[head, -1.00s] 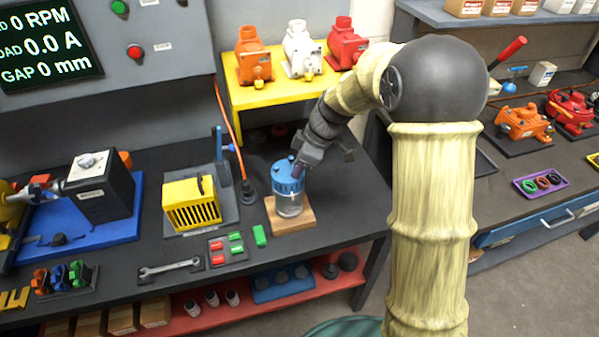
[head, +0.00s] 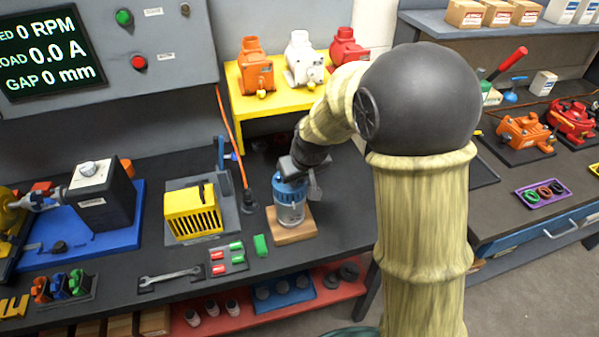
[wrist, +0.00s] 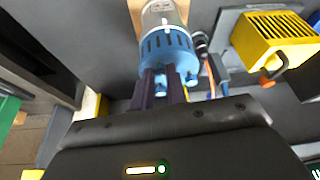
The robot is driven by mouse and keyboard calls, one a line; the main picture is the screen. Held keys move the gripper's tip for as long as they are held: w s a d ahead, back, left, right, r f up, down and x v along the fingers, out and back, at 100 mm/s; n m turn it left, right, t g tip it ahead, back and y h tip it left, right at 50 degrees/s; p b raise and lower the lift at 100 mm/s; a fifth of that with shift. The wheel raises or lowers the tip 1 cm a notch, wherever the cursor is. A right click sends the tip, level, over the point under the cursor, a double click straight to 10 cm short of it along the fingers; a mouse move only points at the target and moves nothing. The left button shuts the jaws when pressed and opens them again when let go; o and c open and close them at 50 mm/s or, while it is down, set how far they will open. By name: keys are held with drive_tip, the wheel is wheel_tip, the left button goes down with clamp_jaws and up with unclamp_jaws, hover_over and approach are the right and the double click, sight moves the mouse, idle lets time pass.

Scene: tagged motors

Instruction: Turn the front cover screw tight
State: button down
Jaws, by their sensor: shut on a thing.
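The motor (head: 290,210) has a blue slotted cover on top of a clear and silver body and stands upright on a wooden block (head: 291,231) on the dark bench. My gripper (head: 297,172) is over its top from above. In the wrist view, my gripper (wrist: 168,80) has its two dark fingers close together at the end of the blue cover (wrist: 167,48). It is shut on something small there. The front cover screw itself is hidden by the fingers, so I cannot tell whether it is tight.
A yellow slotted box (head: 192,212) stands left of the motor. A tray of red and green pieces (head: 228,257) and a wrench (head: 170,276) lie in front. A yellow shelf (head: 285,98) with several pumps is behind.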

drive_tip(key=m+p, duration=0.1)
drive_tip(key=m+h+p, duration=0.1)
drive_tip(key=r+m+p, duration=0.1)
drive_tip(key=shift+a+t, duration=0.3)
drive_tip(key=shift+w+a+f+m+h+p, duration=0.1)
drive_tip(key=shift+m+h+p, duration=0.3)
drive_tip(key=shift+m+p, duration=0.6)
drive_tip(key=shift+w+f+m+h+p, duration=0.1)
drive_tip(key=shift+m+h+p, duration=0.3)
drive_tip(key=shift+m+p, duration=0.55)
drive_tip(key=c, duration=1.5)
unclamp_jaws()
drive_tip(key=shift+s, duration=0.1)
drive_tip(key=shift+o, duration=0.6)
drive_tip(key=shift+s+f, duration=0.1)
drive_tip(key=shift+f, duration=0.05)
drive_tip(key=b+v, duration=0.1)
drive_tip(key=v, duration=1.6)
drive_tip(key=shift+r, duration=0.25)
